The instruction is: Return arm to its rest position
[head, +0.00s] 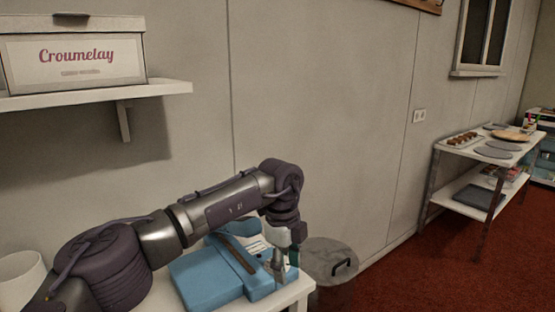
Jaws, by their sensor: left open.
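My left arm comes in from the lower left and reaches across the picture, bent downward at its wrist. My left gripper (279,264) points down at the arm's end, over the right end of a blue box-like thing (205,281) on a white table (297,293). The gripper is small in the picture; it is open, and I see nothing held in it. Whether its tips touch the blue thing cannot be told. The forearm hides part of the blue thing's back. My right gripper is out of view.
A lidded bin (328,262) stands right of the table, close to the gripper. A shelf (150,91) with a Croumelay box (76,55) hangs above left. A white pot (20,280) is lower left. A far table (447,147) holds trays. Red floor (415,280) is open at right.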

